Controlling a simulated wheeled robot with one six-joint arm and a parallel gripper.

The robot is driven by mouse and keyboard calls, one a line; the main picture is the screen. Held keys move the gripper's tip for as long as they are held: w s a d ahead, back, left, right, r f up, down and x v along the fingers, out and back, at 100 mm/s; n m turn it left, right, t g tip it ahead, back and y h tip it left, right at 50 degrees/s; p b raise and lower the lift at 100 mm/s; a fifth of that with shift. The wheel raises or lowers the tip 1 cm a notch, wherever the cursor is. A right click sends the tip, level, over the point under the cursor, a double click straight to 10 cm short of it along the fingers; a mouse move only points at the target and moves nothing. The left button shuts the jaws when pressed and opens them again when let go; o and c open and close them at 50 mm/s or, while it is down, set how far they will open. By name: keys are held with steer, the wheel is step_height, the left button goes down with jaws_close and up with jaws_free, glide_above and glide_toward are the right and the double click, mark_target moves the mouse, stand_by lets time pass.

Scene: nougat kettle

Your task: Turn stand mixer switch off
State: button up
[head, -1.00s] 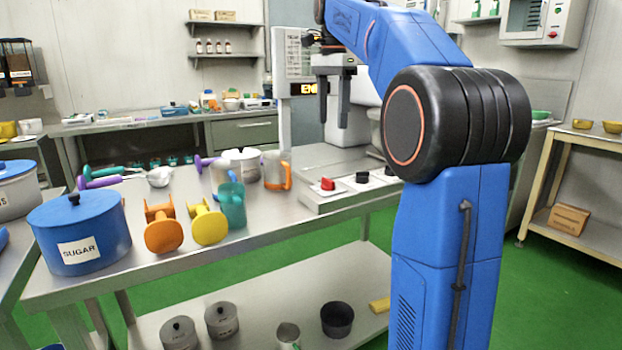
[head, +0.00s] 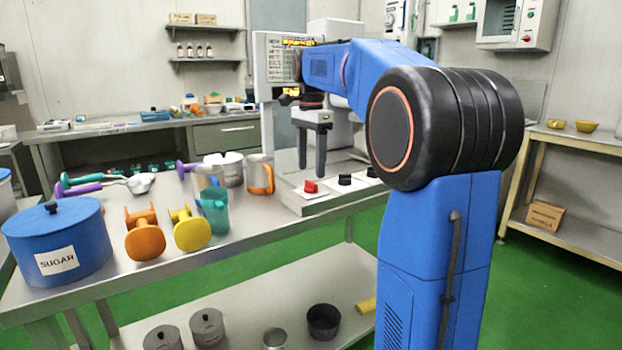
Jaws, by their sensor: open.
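The stand mixer (head: 343,118) is a pale machine at the table's back right, partly hidden by my blue arm. In front of it is a low metal base (head: 325,203) with a red knob (head: 310,187), a black knob (head: 345,180) and another black knob (head: 371,172) in a row. Which of these is the mixer's switch I cannot tell. My gripper (head: 311,172) points down with its two dark fingers apart and empty. In the picture its tips are just above the red knob; contact is not visible.

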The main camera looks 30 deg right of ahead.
mark_target(311, 182)
steer(key=shift+f, duration=2.3)
steer(key=c, duration=1.1)
